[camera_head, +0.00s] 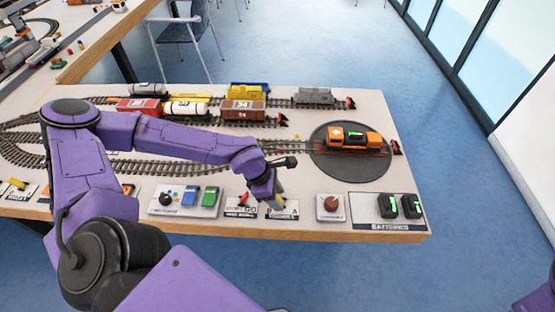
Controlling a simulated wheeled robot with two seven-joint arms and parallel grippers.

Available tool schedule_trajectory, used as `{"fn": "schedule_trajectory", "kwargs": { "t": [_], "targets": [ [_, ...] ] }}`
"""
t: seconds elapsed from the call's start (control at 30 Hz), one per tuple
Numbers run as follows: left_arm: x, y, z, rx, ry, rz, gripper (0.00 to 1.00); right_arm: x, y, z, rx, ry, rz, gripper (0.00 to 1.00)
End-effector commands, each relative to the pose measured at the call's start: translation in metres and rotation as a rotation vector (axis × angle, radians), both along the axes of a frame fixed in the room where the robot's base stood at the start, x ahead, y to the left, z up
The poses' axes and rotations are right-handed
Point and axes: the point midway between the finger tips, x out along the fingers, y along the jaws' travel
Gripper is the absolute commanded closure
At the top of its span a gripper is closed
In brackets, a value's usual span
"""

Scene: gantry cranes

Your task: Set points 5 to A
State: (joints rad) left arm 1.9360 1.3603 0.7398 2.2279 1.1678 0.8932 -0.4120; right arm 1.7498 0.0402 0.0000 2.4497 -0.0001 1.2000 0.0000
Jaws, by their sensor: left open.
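A small white lever plate (290,212) with a letter A on it lies at the front edge of the table; its number is too small to read. A yellowish lever shows there beside my gripper. My left gripper (277,202) is open and points down at this plate, partly covering it. I cannot tell whether its fingers touch the lever or which way the lever is set. Another plate (238,212), marked GO, with a red lever (244,199), is just to the left. My right gripper is out of view.
A control box (168,212) with blue and green parts is left along the edge. A brown knob (330,202) and a battery tray (375,222) are right. An orange locomotive (370,139) stands on the turntable (345,170). Wagons and tracks lie behind my arm.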

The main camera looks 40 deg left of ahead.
Motion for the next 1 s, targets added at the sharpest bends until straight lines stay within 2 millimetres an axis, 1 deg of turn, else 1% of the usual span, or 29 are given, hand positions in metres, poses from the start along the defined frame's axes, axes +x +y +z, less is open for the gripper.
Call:
{"fn": "schedule_trajectory", "kwargs": {
  "t": [0.1, 0.3, 0.37, 0.4, 0.43, 0.47, 0.77, 1.0],
  "targets": [
    [0.001, -0.002, -0.004, -0.002, -0.001, 0.0, 0.52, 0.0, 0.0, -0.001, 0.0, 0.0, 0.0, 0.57],
    [0.001, -0.002, -0.004, -0.001, -0.002, 0.0, 0.52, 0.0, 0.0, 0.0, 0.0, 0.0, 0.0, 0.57],
    [0.001, -0.002, -0.004, -0.001, -0.002, 0.001, 0.72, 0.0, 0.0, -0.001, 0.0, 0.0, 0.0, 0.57],
    [0.001, -0.002, -0.004, -0.001, -0.002, 0.001, 0.85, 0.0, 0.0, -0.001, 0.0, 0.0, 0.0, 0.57],
    [0.001, -0.002, -0.004, -0.001, -0.002, 0.0, 0.94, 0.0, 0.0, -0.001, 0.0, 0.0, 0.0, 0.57],
    [0.001, -0.002, -0.004, -0.001, -0.002, 0.0, 1.0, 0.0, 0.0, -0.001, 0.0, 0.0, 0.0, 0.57],
    [0.002, -0.002, -0.002, 0.017, 0.008, -0.002, 1.0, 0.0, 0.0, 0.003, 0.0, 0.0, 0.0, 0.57],
    [0.004, -0.006, 0.002, 0.115, 0.065, -0.005, 1.0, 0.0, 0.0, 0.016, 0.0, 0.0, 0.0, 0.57]
  ]
}}
